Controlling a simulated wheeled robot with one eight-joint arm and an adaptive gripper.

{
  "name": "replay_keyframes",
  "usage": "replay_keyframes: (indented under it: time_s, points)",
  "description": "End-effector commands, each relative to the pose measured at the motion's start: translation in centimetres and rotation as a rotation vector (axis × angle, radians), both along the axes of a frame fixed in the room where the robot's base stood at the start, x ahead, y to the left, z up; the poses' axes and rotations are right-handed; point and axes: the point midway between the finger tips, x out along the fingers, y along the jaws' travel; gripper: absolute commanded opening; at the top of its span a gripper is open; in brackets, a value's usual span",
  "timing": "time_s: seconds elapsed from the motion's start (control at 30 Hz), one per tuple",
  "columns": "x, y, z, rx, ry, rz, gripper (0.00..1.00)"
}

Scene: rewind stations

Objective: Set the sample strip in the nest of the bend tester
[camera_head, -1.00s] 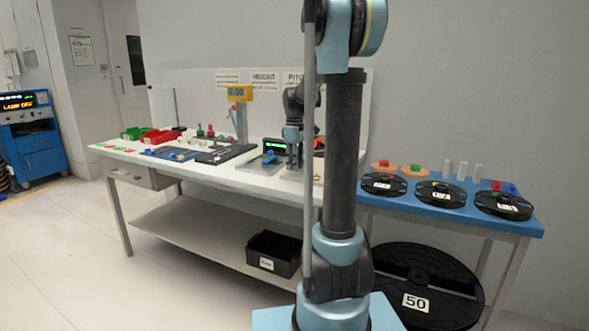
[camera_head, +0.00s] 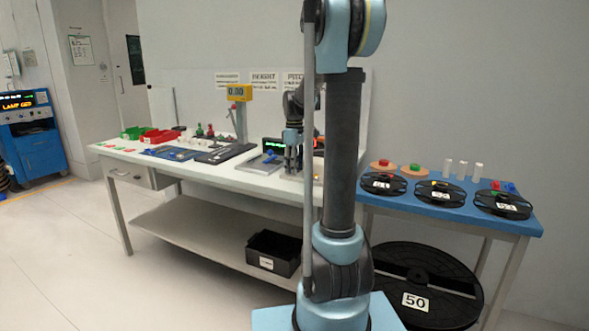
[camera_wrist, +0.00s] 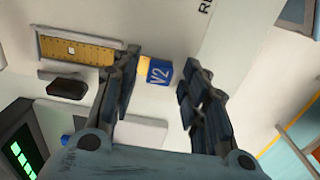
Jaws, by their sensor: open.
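My gripper (camera_wrist: 158,100) is open in the wrist view, with one finger on each side of a small blue block marked V2 (camera_wrist: 160,72). A yellow part (camera_wrist: 144,68) shows at the block's left side. This may be the sample strip's end, but I cannot tell. The fingers do not visibly touch it. In the head view my gripper (camera_head: 292,155) is small, low over the right part of the white bench. A unit with a green display (camera_wrist: 22,150) is at the lower left of the wrist view, and also in the head view (camera_head: 273,146). I cannot identify the nest.
A yellow ruler-like plate (camera_wrist: 75,49) and a dark block (camera_wrist: 66,88) lie left of my gripper. The white bench (camera_head: 225,172) also bears red bins (camera_head: 160,137) and a dark plate (camera_head: 225,154). A blue table (camera_head: 440,214) with black reels stands at the right.

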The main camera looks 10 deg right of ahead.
Motion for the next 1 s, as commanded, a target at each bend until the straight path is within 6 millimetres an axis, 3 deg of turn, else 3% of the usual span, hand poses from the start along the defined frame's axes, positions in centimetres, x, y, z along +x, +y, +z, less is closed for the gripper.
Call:
replay_keyframes:
  time_s: [0.17,0.6,0.8,1.0]
  points:
    - [0.0,0.0,2.1,0.000,0.000,0.000,0.41]
    - [0.0,0.0,9.6,0.000,0.000,0.001,0.41]
    - [0.0,0.1,11.3,0.000,0.000,0.001,0.41]
    - [-0.2,0.1,11.7,-0.001,-0.001,-0.002,0.41]
